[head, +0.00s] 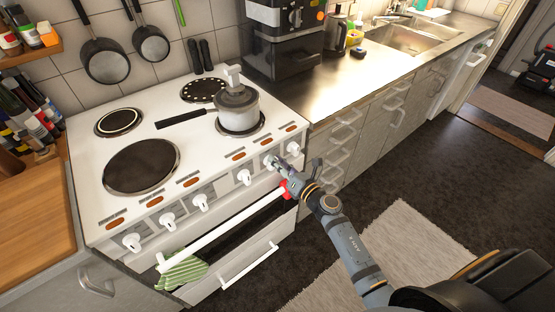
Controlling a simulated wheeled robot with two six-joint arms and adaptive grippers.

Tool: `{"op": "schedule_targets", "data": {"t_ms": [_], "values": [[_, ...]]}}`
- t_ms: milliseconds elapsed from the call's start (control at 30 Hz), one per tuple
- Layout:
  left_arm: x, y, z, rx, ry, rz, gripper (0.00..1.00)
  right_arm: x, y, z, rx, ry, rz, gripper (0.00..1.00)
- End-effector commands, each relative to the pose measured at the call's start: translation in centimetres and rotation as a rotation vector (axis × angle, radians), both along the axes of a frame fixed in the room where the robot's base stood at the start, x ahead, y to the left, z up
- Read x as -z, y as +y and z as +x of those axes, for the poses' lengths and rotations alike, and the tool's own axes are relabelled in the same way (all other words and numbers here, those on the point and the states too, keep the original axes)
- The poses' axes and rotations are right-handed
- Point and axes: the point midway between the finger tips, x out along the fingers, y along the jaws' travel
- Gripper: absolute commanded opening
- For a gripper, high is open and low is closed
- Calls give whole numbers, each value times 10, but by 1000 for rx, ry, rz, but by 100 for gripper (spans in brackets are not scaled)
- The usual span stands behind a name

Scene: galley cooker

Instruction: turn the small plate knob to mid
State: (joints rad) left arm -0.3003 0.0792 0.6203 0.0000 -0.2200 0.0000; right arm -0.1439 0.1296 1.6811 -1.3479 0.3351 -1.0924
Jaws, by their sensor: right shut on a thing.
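The white cooker (88,218) has a row of white knobs along its front panel. My right gripper (277,163) reaches in from the lower right and is shut on a white knob (268,161), the second from the right end of the row. The fingers partly hide this knob, and its pointer setting cannot be read. The rightmost knob (293,148) is free, just beside the gripper. Small dark plates lie at back left (119,122) and back right (203,90). Which plate the held knob serves cannot be told. My left gripper is not in view.
A lidded pot (237,103) stands on the front right plate, its black handle pointing left. The large front left plate (142,166) is bare. A white oven handle (222,232) runs below the knobs, with a green striped cloth (183,271) at its left.

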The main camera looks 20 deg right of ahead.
Motion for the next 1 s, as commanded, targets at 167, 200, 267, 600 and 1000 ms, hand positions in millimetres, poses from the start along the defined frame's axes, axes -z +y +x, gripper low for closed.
{"op": "schedule_targets", "data": {"t_ms": [167, 200, 267, 600, 1000], "values": [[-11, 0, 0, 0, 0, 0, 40, -4, -2, 2, 1, 53, 159, 0], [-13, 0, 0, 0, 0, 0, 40, -3, -3, 3, 0, 66, 195, 0], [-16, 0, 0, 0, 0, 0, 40, -3, -3, 3, -1, 84, 248, 0], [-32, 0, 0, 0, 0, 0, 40, 2, -6, 4, -2, 192, 548, 0], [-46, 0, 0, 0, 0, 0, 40, 7, -8, 5, -4, 290, 821, 0]]}}
